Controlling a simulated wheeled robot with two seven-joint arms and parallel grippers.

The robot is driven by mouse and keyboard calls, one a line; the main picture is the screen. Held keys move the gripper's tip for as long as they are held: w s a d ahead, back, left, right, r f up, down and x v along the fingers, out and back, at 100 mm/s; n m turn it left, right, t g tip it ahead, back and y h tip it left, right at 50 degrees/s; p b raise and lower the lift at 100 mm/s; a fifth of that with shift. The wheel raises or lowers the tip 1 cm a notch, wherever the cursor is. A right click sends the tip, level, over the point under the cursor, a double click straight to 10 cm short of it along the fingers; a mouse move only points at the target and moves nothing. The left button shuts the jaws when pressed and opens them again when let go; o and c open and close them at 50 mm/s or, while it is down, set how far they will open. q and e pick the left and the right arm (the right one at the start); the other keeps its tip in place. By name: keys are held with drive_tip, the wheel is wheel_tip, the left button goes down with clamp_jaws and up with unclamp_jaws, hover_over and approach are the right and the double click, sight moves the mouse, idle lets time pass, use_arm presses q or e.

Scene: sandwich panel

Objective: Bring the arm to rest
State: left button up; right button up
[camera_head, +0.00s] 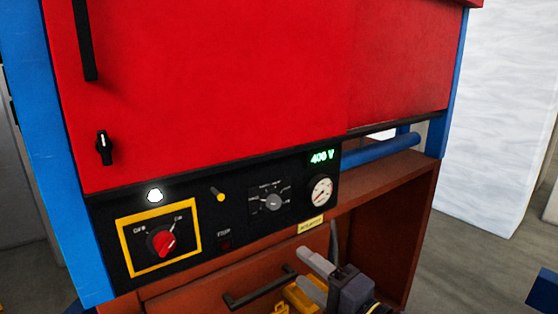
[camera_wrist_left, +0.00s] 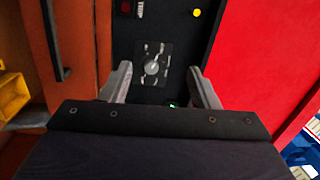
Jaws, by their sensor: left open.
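My left gripper (camera_head: 309,272) is at the bottom of the head view, below the right part of the black control panel (camera_head: 100,222). Its two grey fingers are apart with nothing between them. In the left wrist view the open fingers (camera_wrist_left: 160,78) frame the grey selector knob (camera_wrist_left: 152,68) on the panel; I cannot tell how far away it is. The same knob (camera_head: 273,202) shows uncovered in the head view. My right gripper is not in view.
The panel carries a red rotary switch (camera_head: 163,241) on a yellow plate, a lit white lamp (camera_head: 155,196), a round gauge (camera_head: 320,191) and a green display (camera_head: 321,157). Red doors (camera_head: 220,80) are above. Below is a brown cabinet (camera_head: 405,215) with a dark handle (camera_head: 258,288).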

use_arm(q)
drive_tip(key=a+f+n+g+h, duration=0.15)
drive_tip(key=a+f+g, duration=0.35)
drive_tip(key=a, duration=0.6)
drive_tip(key=a+f+n+g+h, duration=0.1)
drive_tip(key=a+f+g+h, duration=0.3)
drive_tip(key=a, duration=0.6)
drive_tip(key=s+a+f+n+g+h, duration=0.3)
drive_tip(key=s+a+f+g+h, duration=0.25)
drive_tip(key=s, duration=0.45)
drive_tip(key=s+f+n+t+h, duration=0.1)
drive_tip(key=s+n+t+h, duration=0.3)
drive_tip(key=s, duration=0.3)
drive_tip(key=shift+s+d+n+t+h, duration=0.3)
drive_tip(key=shift+s+n+t+h, duration=0.1)
drive_tip(key=shift+n+t, duration=0.35)
drive_tip(key=shift+f, duration=0.1)
drive_tip(key=shift+c, duration=0.4)
